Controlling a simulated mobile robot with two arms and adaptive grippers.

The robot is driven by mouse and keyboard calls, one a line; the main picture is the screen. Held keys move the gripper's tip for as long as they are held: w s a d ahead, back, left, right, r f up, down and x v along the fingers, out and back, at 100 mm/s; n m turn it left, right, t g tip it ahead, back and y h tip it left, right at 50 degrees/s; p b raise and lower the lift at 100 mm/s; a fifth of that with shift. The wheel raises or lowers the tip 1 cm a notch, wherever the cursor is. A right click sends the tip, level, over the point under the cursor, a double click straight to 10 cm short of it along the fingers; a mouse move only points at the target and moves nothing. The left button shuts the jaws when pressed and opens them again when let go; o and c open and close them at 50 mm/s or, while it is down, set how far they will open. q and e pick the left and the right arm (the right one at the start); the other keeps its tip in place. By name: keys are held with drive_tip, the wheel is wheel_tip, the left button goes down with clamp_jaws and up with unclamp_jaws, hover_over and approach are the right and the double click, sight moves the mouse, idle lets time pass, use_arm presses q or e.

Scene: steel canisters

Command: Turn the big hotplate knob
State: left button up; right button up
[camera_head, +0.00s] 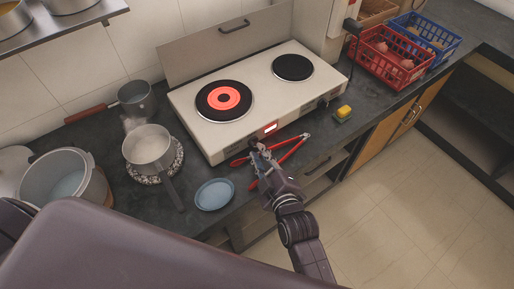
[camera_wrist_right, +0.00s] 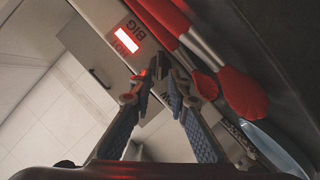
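The white hotplate (camera_head: 245,125) stands on the dark counter, its large left burner (camera_head: 224,100) glowing red and its small right burner (camera_head: 293,67) dark. A lit red display (camera_head: 270,128) is on its front; it also shows in the right wrist view (camera_wrist_right: 126,40) beside the word BIG. My right gripper (camera_head: 262,150) is at the hotplate's front edge. In the wrist view its fingers (camera_wrist_right: 162,85) converge to a narrow gap just below BIG. The big knob is not clearly visible; a small dark shape at the fingertips may be it. My left gripper is out of view.
A blue plate (camera_head: 215,193), a yellow sponge (camera_head: 343,113) and a pan (camera_head: 149,146) are nearby. Red (camera_head: 388,60) and blue (camera_head: 427,36) baskets stand at the right back.

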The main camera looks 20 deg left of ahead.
sight(255, 144)
drive_tip(key=shift+x, duration=0.95)
drive_tip(key=shift+w+a+f, duration=0.1)
drive_tip(key=shift+w+a, duration=0.05)
drive_tip(key=shift+w, duration=0.1)
clamp_jaws()
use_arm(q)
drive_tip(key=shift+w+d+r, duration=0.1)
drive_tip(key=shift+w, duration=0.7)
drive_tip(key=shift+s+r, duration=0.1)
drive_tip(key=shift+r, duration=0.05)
